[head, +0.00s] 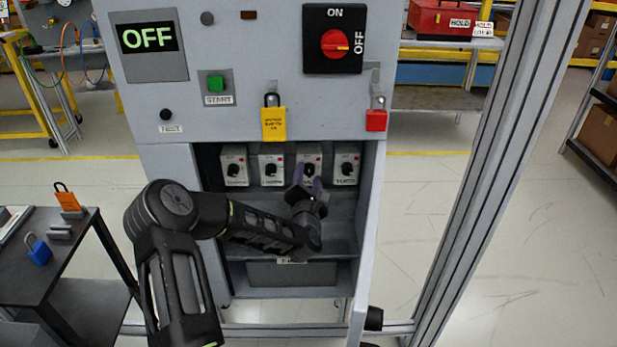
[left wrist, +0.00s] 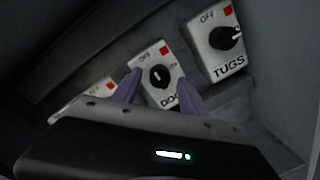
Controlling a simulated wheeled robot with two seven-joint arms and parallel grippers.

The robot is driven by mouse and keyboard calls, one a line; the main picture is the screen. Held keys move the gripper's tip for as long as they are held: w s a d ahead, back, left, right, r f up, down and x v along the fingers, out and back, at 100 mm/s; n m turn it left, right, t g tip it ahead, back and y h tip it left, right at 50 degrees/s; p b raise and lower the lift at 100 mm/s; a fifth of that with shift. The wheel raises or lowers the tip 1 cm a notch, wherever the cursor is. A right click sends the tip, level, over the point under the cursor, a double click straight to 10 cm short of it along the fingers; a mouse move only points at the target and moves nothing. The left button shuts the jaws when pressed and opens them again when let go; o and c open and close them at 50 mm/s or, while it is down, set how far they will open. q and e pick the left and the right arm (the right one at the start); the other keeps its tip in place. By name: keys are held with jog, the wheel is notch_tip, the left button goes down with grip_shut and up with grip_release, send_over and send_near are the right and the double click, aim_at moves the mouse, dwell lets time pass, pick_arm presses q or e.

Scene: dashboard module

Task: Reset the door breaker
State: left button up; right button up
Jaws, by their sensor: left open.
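The door breaker (head: 311,150) is the third of a row of small white boxes inside the open lower bay of the grey cabinet. In the left wrist view the door breaker (left wrist: 146,62) shows a black knob, an OFF mark, a red patch and a partly covered label. My left gripper (head: 309,184) is open in front of it. In the left wrist view its purple fingers (left wrist: 159,78) stand on either side of the knob, with nothing visibly held. I cannot tell whether they touch the knob. My right gripper is not in view.
The TUGS breaker (head: 346,153) is close on the right; two more breakers (head: 234,153) are on the left. The bay's side walls are near my arm.

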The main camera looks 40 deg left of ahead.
pick_arm(q)
grip_shut()
dwell(0.4)
jog(key=shift+m+b, duration=0.3)
jog(key=shift+m, duration=0.3)
jog(key=m+b, duration=0.2)
jog(key=m, duration=0.1)
jog(key=shift+d, duration=0.1)
jog(key=m+b, duration=0.3)
jog(key=m, duration=0.2)
jog(key=shift+m+g, duration=0.4)
jog(key=m+b, duration=0.2)
jog(key=m, duration=0.2)
jog(key=shift+b, duration=0.35)
jog(key=shift+r+m+y+b, duration=0.1)
jog(key=shift+m+y+b, duration=0.25)
jog(key=shift+m, duration=1.25)
